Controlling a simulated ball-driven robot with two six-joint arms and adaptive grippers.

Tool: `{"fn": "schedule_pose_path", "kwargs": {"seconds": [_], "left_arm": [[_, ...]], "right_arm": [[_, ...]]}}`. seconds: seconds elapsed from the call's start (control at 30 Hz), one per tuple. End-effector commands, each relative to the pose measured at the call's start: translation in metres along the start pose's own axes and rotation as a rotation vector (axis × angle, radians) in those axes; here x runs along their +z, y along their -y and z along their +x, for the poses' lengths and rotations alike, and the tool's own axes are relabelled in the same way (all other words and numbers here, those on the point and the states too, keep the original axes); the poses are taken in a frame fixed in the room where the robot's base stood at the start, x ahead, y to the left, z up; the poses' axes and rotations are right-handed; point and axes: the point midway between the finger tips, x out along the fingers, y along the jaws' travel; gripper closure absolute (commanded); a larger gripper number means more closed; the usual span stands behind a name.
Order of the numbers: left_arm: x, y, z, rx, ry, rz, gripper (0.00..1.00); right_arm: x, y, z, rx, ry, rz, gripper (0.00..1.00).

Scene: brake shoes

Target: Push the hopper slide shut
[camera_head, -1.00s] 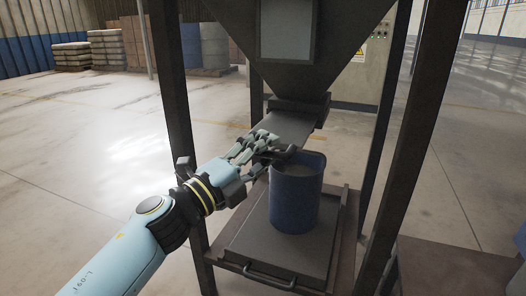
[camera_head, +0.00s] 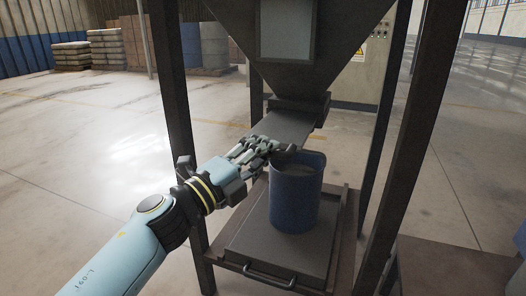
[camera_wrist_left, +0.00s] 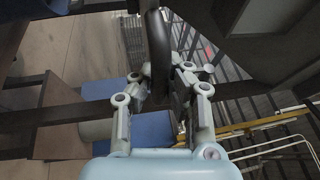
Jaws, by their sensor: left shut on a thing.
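The hopper (camera_head: 305,40) stands at the top middle of the head view, on dark legs. Its slide (camera_head: 288,126) is a dark flat plate that sticks out of the outlet housing (camera_head: 300,105) toward me, so it stands drawn out. My left gripper (camera_head: 272,146) is at the slide's near end, shut on its dark handle. In the left wrist view the gripper (camera_wrist_left: 162,78) has its fingers on both sides of the dark handle (camera_wrist_left: 157,40). The fingers hide part of the handle in the head view. My right gripper is not in view.
A blue bucket (camera_head: 294,200) with pale contents stands under the outlet, just below my fingers. It rests on a dark tray (camera_head: 270,248) with a front handle. The hopper's legs (camera_head: 170,90) flank the space on both sides. The floor at the left is clear.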

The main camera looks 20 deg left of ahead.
Motion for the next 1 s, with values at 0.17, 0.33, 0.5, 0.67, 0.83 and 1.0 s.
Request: {"fn": "schedule_pose_path", "kwargs": {"seconds": [0.17, 0.33, 0.5, 0.67, 0.83, 1.0], "left_arm": [[0.012, -0.005, 0.027, 0.002, 0.002, 0.005, 1.00], [0.028, -0.015, 0.067, 0.004, 0.002, 0.005, 1.00], [0.038, -0.021, 0.090, 0.006, 0.002, 0.005, 1.00], [0.040, -0.022, 0.094, 0.007, 0.003, 0.005, 1.00], [0.040, -0.022, 0.093, 0.007, 0.003, 0.005, 1.00], [0.040, -0.022, 0.093, 0.007, 0.003, 0.004, 0.75]], "right_arm": [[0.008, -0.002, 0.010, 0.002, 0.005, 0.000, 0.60], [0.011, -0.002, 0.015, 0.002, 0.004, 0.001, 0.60], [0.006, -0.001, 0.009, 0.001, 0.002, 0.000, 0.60], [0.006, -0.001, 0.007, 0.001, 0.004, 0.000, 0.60], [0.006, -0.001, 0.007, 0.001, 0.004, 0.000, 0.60], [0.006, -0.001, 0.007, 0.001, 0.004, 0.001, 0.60]]}}
